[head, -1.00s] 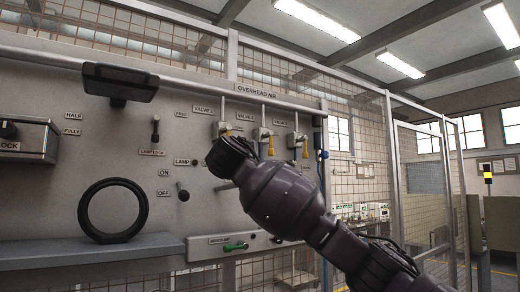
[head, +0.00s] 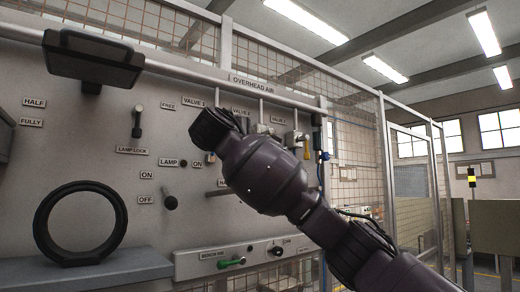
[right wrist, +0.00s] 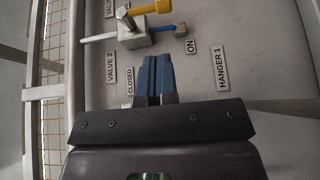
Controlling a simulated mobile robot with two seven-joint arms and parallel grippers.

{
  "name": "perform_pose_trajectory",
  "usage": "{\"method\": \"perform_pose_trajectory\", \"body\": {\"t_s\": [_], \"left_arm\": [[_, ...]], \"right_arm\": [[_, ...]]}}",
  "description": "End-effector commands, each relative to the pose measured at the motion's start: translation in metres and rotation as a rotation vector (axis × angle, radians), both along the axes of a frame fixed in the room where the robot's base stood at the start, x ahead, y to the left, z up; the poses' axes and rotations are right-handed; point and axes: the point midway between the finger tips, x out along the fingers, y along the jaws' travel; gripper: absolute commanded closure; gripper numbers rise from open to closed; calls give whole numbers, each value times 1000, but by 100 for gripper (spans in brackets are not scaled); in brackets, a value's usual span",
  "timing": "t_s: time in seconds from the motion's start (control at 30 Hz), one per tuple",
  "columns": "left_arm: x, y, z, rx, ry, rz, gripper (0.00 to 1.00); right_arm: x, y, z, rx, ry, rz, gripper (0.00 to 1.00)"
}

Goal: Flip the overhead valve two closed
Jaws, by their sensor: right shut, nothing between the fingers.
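Overhead valve two (right wrist: 133,36) is a pale metal block with a blue pipe end, just beyond my fingertips in the right wrist view. A yellow handle (right wrist: 150,8), apparently its own, points right there, roughly along the pipe line. Its labels VALVE 2 (right wrist: 110,68) and CLOSED (right wrist: 130,80) lie left of my fingers. In the head view valve two (head: 263,129) is partly hidden by my right arm. My right gripper (right wrist: 153,60) has its blue fingers shut together and empty, close to the valve; contact cannot be told. My left gripper is out of view.
Valve three (head: 295,139) hangs right of valve two, with a yellow handle. A lamp-like dark box (head: 92,58), a black ring (head: 80,222) on a grey shelf, and a knob by ON/OFF (head: 170,202) occupy the panel's left. A mesh fence (head: 355,150) stands right.

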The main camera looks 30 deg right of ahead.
Motion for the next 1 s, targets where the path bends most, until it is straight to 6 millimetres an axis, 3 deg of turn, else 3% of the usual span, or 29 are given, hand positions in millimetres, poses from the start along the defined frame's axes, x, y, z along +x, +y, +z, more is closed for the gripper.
{"method": "perform_pose_trajectory", "body": {"t_s": [0.17,0.6,1.0], "left_arm": [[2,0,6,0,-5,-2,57],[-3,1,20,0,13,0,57],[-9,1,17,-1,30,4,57]], "right_arm": [[8,-12,1,0,2,-4,100],[46,-68,1,0,4,-3,100],[57,-83,-1,0,1,-1,100]]}}
